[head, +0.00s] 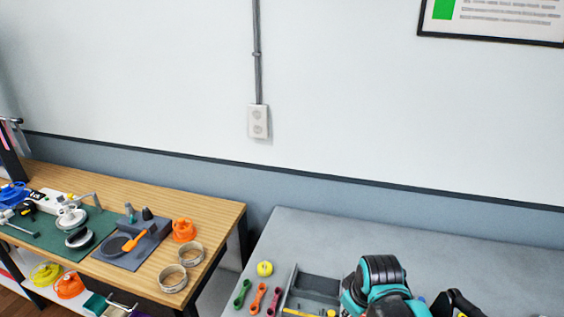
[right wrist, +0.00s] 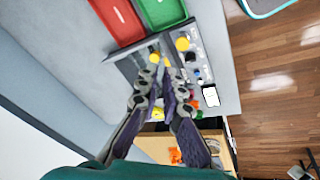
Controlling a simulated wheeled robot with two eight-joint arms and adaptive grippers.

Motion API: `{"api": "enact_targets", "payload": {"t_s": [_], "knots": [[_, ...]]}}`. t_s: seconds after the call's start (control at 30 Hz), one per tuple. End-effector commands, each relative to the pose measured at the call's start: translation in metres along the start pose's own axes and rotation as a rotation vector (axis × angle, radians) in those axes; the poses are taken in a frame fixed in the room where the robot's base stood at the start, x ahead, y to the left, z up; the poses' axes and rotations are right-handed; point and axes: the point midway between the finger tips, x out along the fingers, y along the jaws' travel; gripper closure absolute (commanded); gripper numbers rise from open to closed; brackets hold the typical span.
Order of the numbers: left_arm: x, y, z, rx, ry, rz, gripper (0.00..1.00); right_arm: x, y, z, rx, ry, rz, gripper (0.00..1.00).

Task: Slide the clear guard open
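I cannot make out the clear guard in either view. In the right wrist view a grey panel (right wrist: 218,86) carries yellow, black, blue and red parts. A round yellow piece (right wrist: 183,44) stands near its far end. My right gripper (right wrist: 160,64) points toward a grey frame (right wrist: 121,70) beside this panel. Its fingers look a little apart, with nothing clearly held between them. In the head view my teal and black right arm hides part of the grey bench, and the fingertips are not clear. My left gripper is not in view.
The grey bench (head: 335,232) is clear at the back. A wooden table (head: 210,214) with several fixtures stands left. Red (right wrist: 117,20) and green (right wrist: 160,10) trays show in the wrist view.

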Motion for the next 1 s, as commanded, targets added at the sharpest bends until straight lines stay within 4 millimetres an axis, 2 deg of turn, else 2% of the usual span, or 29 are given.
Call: {"api": "enact_targets", "payload": {"t_s": [0.03, 0.2, 0.4, 0.43, 0.5, 0.8, 1.0], "knots": [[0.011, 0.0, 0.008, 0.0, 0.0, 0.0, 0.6, 0.003, -0.009, 0.015, 0.074, 0.031, 0.021, 0.93], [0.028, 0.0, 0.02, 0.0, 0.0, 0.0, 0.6, 0.003, -0.028, 0.051, 0.343, 0.151, 0.076, 0.93], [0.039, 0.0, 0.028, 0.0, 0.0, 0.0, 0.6, 0.011, -0.042, 0.076, 0.553, 0.255, 0.098, 0.93], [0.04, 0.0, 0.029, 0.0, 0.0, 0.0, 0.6, 0.011, -0.043, 0.078, 0.572, 0.265, 0.099, 0.93], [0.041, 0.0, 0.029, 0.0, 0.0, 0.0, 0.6, 0.012, -0.045, 0.081, 0.601, 0.279, 0.1, 0.82], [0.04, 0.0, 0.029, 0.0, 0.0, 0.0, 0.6, 0.011, -0.045, 0.08, 0.621, 0.279, 0.096, 0.82], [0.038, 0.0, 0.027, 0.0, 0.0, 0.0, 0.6, 0.015, -0.038, 0.057, 0.675, 0.171, 0.046, 0.82]]}}
